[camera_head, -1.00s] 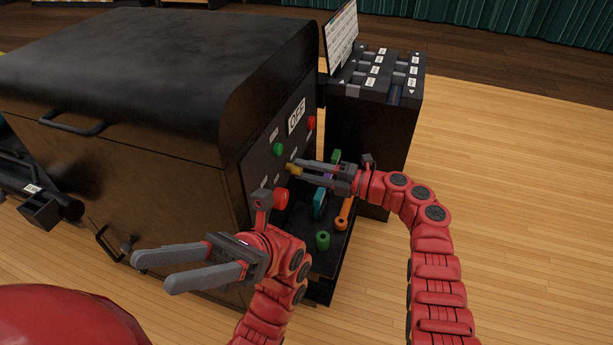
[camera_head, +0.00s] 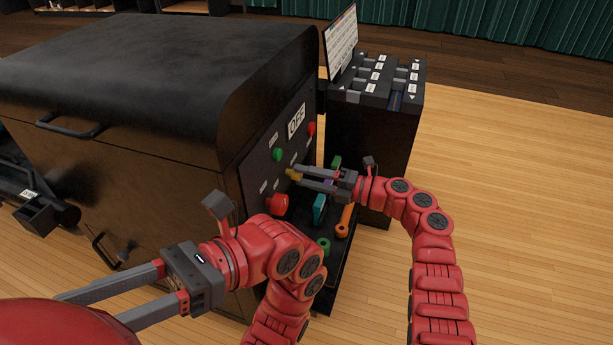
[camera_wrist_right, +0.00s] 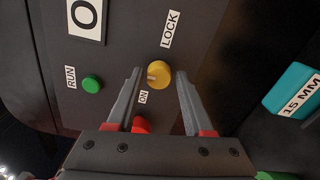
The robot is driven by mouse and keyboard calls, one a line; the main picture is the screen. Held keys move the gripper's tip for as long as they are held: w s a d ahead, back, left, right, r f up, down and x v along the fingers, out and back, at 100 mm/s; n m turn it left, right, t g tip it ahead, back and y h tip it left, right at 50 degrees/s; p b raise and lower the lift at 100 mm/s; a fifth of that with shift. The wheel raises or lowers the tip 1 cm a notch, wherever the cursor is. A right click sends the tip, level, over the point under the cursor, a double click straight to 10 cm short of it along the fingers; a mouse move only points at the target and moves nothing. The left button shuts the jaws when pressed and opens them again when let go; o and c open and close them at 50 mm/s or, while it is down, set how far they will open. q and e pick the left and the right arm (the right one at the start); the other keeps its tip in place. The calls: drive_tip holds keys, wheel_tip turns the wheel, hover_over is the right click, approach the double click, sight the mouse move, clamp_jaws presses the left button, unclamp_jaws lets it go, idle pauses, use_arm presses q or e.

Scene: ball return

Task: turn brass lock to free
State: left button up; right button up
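The brass lock (camera_head: 293,175) is a small yellow knob on the dark control panel of the black machine. In the right wrist view the lock (camera_wrist_right: 160,74) sits below the LOCK label, with a pale mark on its left side. My right gripper (camera_head: 299,175) is at the panel. In the wrist view its two fingers (camera_wrist_right: 160,73) stand on either side of the lock, open, with a gap showing on each side. My left gripper (camera_head: 100,304) is open and empty at lower left, away from the panel; its tips are partly hidden by my red body.
A green RUN button (camera_wrist_right: 92,84) and a red button (camera_head: 277,204) are near the lock. A teal block (camera_head: 319,209), an orange handle (camera_head: 344,221) and a green ring (camera_head: 324,246) stand on the ledge below. A dark cabinet (camera_head: 372,140) stands to the right.

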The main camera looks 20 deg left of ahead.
drive_tip(key=shift+o, duration=0.9)
